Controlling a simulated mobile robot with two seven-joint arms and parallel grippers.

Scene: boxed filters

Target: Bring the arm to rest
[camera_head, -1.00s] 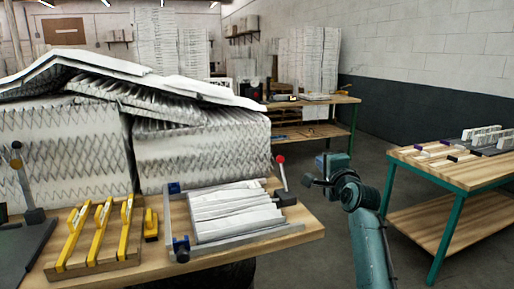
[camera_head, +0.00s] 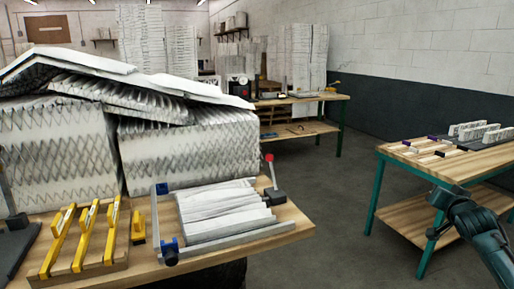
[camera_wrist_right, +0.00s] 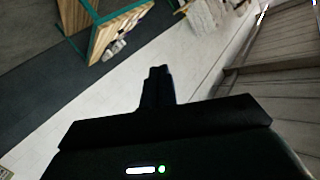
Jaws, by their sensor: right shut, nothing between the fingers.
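My right arm (camera_head: 478,232) comes in at the lower right corner of the head view, over the floor in front of the right table. Its gripper does not show clearly there. In the right wrist view my right gripper (camera_wrist_right: 158,72) is dark, with its fingers together and nothing between them. That view is tilted and shows floor, wall and a table beyond the fingers. My left gripper is in neither view.
The front workbench (camera_head: 290,228) holds a metal frame with pleated white filters (camera_head: 222,212), a yellow-barred rack (camera_head: 85,240) and large filter stacks (camera_head: 60,145). The right table (camera_head: 455,165) carries small parts and white blocks. Open floor (camera_head: 335,215) lies between them.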

